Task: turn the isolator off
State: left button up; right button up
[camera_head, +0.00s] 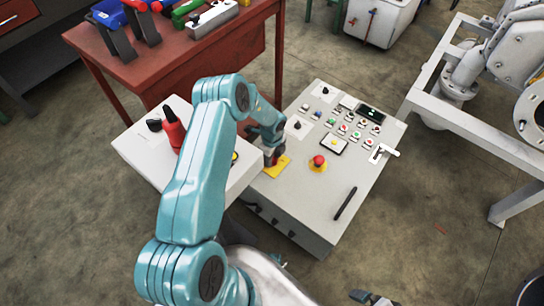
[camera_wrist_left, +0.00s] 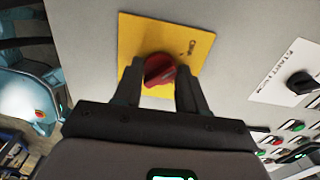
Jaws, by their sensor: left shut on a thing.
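The isolator is a red rotary knob (camera_wrist_left: 159,70) on a yellow plate (camera_wrist_left: 190,42), which also shows in the head view (camera_head: 277,167) at the left edge of the grey control panel. My left gripper (camera_wrist_left: 156,84) is shut on the red knob, with one dark finger on each side of it. In the head view my left gripper (camera_head: 272,155) hides most of the knob. Some marking shows on the plate, too small to read. My right gripper (camera_head: 370,298) shows only in part at the bottom edge of the head view, and its jaws are not clear.
The control panel (camera_head: 316,205) carries a red emergency button (camera_head: 318,161), several small buttons, a black handle (camera_head: 345,203) and a white lever (camera_head: 385,150). A white box (camera_head: 137,150) with a red tool (camera_head: 172,130) stands left. A red workbench (camera_head: 190,50) stands behind.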

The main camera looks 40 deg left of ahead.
pick_arm(q)
jog(key=o, duration=1.1)
jog(key=shift+c, duration=0.2)
notch_tip(320, 180, up, 16)
jog(key=p, duration=0.2)
jog(key=shift+r+p, duration=0.2)
jog(key=shift+p, duration=0.15)
